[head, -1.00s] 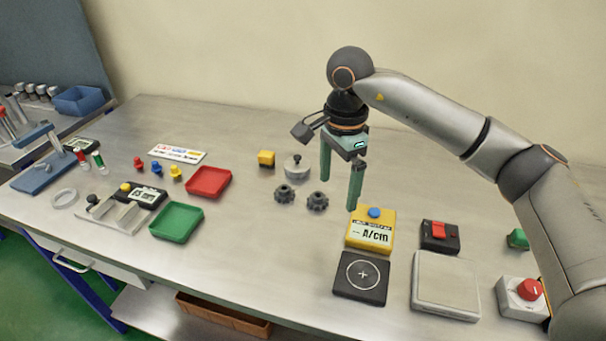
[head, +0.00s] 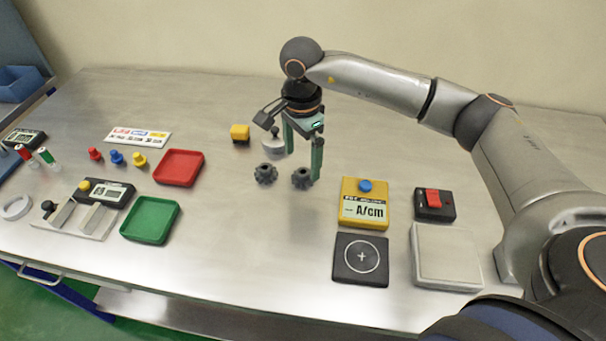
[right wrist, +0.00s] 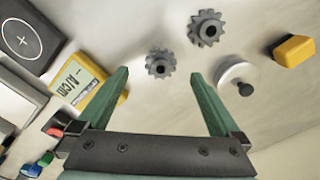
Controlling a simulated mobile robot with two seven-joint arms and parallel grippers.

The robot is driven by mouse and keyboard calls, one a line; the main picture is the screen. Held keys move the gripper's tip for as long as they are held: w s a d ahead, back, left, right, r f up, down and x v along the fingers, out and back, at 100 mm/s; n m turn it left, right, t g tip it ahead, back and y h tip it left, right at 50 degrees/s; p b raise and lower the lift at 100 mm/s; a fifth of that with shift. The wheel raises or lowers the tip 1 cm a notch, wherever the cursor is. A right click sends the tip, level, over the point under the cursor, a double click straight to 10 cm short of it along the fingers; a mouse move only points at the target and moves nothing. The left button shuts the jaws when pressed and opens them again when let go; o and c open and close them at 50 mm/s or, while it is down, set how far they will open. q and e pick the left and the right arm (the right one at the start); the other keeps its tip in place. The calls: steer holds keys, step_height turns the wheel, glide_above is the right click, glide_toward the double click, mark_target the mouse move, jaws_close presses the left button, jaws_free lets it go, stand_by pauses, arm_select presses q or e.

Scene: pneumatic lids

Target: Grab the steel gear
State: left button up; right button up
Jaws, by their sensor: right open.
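Two grey toothed gears lie on the steel table; I cannot tell which one is the steel gear. The left gear (head: 265,173) and the right gear (head: 302,178) sit side by side in the head view. In the right wrist view the right gear (right wrist: 160,63) shows ahead between the finger lines, and the left gear (right wrist: 206,28) is farther up and right. My right gripper (head: 302,166) is open and empty, with green fingers pointing down above and close to the right gear. In the right wrist view its fingers (right wrist: 159,78) are wide apart. My left gripper is not in view.
A silver knobbed cylinder (right wrist: 238,78) stands close behind the gears, partly hidden in the head view. A yellow block (head: 240,134) is behind left. A yellow A/cm meter (head: 363,203) stands right. Red (head: 180,168) and green (head: 150,220) trays lie left. The table in front of the gears is clear.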

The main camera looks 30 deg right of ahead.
mark_target(303, 171)
steer(key=f, duration=0.2)
steer(key=f+p, duration=0.1)
steer(key=f, duration=0.2)
steer(key=shift+w+d, duration=0.1)
steer(key=shift+d, duration=0.1)
steer(key=shift+c, duration=0.4)
jaws_close()
